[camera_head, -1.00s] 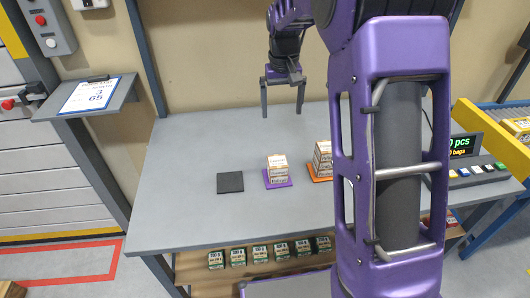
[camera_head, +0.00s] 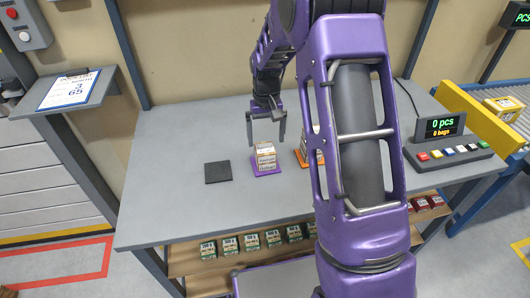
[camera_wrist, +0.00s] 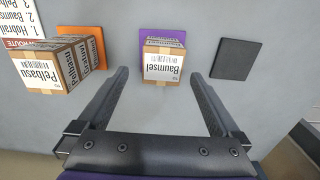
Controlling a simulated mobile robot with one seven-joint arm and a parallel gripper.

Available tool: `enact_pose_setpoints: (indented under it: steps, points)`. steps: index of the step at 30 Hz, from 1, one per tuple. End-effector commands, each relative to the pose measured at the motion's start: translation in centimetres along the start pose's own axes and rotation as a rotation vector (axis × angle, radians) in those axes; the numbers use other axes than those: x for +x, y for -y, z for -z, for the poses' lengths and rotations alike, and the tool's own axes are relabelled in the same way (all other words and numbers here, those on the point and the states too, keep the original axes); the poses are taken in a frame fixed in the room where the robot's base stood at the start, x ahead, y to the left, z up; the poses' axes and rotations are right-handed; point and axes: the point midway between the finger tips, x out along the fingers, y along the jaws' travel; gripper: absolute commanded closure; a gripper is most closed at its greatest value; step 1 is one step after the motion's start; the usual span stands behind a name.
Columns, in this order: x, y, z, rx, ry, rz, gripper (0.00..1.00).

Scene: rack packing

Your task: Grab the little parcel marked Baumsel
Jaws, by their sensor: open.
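The little parcel marked Baumsel (camera_wrist: 164,66) is a small brown box with a white label. It stands on a purple mat (camera_wrist: 149,35) and appears between and beyond my fingers in the wrist view. In the head view the parcel (camera_head: 265,157) sits on the purple mat (camera_head: 278,170) on the grey table. My gripper (camera_head: 266,142) is open and empty, its fingers just above and behind the parcel in that view. In the wrist view my gripper (camera_wrist: 163,72) has its fingers wide apart, with no visible contact with the parcel.
A parcel marked Pelbasu (camera_wrist: 50,70) stands at an orange mat (camera_wrist: 97,48), near my finger on the left of the wrist view. A bare black mat (camera_wrist: 236,59) lies on the other side. Several small boxes (camera_head: 251,242) line the shelf below the table (camera_head: 170,140).

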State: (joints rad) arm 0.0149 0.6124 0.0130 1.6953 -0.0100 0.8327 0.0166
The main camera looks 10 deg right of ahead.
Motion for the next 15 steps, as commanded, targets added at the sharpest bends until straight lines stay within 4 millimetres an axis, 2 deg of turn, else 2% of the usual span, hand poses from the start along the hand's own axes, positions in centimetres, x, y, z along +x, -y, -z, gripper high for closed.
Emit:
enact_pose_setpoints:
  steps: [6,9,15]
  points:
    - [3.4,0.4,-0.2,0.0,0.006,0.0,0.0]
    - [4.5,0.4,-0.2,0.0,0.003,0.0,0.0]
    - [4.9,0.4,-0.1,0.0,0.002,0.0,0.0]
